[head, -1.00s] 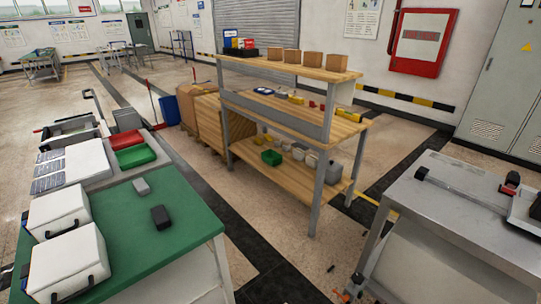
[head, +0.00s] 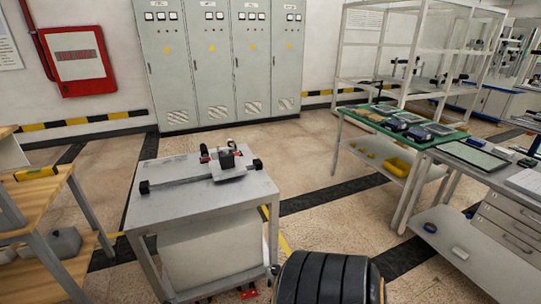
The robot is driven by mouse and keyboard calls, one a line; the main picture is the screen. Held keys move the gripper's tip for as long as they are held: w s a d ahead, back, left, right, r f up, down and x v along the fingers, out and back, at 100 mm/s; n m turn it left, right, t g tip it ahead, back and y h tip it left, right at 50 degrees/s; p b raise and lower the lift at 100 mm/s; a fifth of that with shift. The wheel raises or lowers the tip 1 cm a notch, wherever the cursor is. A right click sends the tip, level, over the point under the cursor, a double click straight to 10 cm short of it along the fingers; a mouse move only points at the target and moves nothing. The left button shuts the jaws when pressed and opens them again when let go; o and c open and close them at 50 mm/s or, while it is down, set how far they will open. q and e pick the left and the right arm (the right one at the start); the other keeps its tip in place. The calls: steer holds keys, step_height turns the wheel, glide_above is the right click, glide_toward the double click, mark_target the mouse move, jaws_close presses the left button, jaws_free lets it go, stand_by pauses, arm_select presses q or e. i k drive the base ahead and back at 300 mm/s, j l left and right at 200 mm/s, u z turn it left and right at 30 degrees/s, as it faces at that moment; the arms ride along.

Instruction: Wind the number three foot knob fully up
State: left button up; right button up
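A grey metal table (head: 208,197) stands in the middle of the head view, with a rail device (head: 222,163) on its top. Small red parts (head: 249,291) show low by its near right leg, at the bottom edge. They may belong to a foot knob, but they are too small and cut off to tell. I cannot make out any number on a foot, so I cannot tell which is number three. Neither of my grippers is in view.
A wooden workbench (head: 42,192) is at the left. Grey cabinets (head: 215,60) and a red wall box (head: 75,62) are behind. A green-topped bench (head: 378,125) and a drawer bench (head: 500,215) are on the right. Open floor (head: 330,235) lies between.

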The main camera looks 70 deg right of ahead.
mark_target(275, 269)
steer(key=z, duration=2.2)
